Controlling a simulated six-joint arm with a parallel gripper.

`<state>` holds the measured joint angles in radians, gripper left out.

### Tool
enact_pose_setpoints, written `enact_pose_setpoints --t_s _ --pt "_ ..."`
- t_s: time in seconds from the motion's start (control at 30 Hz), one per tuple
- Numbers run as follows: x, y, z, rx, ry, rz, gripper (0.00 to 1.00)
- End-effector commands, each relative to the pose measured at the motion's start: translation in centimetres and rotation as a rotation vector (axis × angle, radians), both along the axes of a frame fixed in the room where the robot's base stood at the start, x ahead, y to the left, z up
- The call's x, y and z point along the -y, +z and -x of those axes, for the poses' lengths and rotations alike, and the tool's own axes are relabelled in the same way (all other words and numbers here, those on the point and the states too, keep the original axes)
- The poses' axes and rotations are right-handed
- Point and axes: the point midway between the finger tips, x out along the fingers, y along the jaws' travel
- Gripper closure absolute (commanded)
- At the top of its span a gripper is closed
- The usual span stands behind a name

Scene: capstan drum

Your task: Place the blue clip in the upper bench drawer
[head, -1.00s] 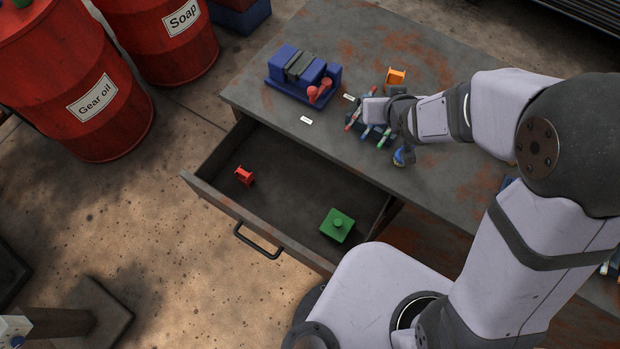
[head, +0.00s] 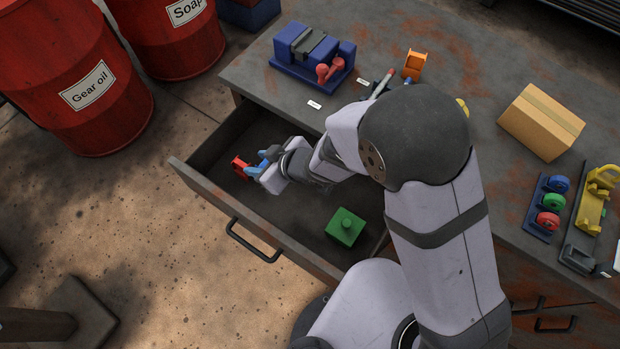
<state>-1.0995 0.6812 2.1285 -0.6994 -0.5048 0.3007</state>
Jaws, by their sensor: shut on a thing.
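The upper bench drawer (head: 207,197) is pulled open at the front of the bench. My gripper (head: 265,166) is down at the drawer's left part, inside its outline in the head view. It is shut on the blue clip (head: 262,157), which is partly hidden by the gripper. A red clip (head: 239,167) lies in the drawer just left of the blue clip; I cannot tell whether they touch. A green block with a knob (head: 345,227) lies in the drawer's right part.
On the bench top (head: 450,45) are a blue vise (head: 305,48), an orange clip (head: 415,64), a cardboard box (head: 541,121), and racks with coloured reels and a yellow tool at right. Red drums (head: 75,75) stand at left. The drawer's middle floor is partly covered by my arm.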

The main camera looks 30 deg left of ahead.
Motion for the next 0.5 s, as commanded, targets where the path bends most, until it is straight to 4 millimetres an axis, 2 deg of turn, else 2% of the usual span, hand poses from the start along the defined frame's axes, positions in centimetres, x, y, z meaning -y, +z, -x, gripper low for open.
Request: enact_pose_setpoints --t_s 0.27,0.5 --pt "-0.2 -1.1 0.5 -0.002 0.016 0.001 0.87" --pt "-0.1 -4.5 0.5 -0.003 0.016 0.003 0.87"
